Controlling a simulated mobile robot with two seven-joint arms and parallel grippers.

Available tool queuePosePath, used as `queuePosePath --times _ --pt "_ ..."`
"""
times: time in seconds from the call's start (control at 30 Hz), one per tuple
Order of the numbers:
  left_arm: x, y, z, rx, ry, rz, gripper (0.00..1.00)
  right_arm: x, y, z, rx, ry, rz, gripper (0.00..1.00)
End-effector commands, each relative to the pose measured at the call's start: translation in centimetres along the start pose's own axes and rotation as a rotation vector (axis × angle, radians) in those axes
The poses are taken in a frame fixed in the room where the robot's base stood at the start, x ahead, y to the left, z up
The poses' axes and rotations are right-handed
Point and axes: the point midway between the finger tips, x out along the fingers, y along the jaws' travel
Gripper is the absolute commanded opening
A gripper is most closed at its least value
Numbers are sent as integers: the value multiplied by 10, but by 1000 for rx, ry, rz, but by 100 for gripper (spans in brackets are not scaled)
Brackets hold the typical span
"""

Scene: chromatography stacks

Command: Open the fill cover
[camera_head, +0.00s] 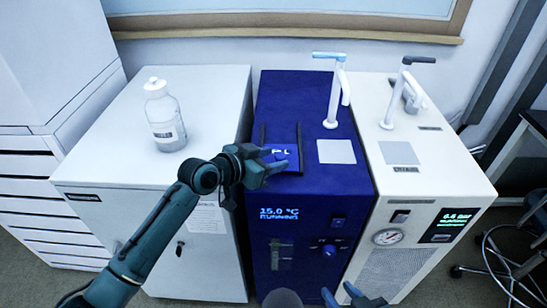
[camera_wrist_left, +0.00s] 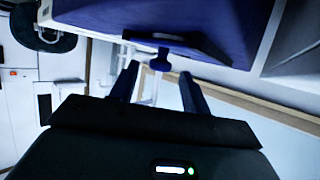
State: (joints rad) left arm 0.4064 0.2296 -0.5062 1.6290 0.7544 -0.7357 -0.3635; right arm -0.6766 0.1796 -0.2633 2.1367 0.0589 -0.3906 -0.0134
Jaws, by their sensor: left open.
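The blue chiller (camera_head: 314,190) stands in the middle of the head view. Its fill cover (camera_head: 285,153), with a partly hidden white label, is on the top near the left side and looks closed. Contact cannot be told. My right gripper (camera_head: 342,294) shows only its fingertips, apart and empty, at the bottom edge.
A white cabinet (camera_head: 110,160) with a clear bottle (camera_head: 165,118) stands left of the chiller. A cream unit (camera_head: 430,165) with a gauge stands against its right side. Upright taps (camera_head: 335,95) rise from both tops. A stool (camera_head: 505,262) is at the far right.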

Motion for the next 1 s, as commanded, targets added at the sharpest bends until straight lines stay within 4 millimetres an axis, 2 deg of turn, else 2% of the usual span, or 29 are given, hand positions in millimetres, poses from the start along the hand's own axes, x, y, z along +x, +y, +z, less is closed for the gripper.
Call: queuePosePath --times 0.17,0.47,1.0 --pt "12 1 0 1 -1 1 47 1 1 -1 6 4 3 36" --pt "13 0 0 1 -1 1 46 1 0 -1 6 4 3 36" --pt "12 0 0 0 -1 1 2 0 0 0 -4 1 -2 36"
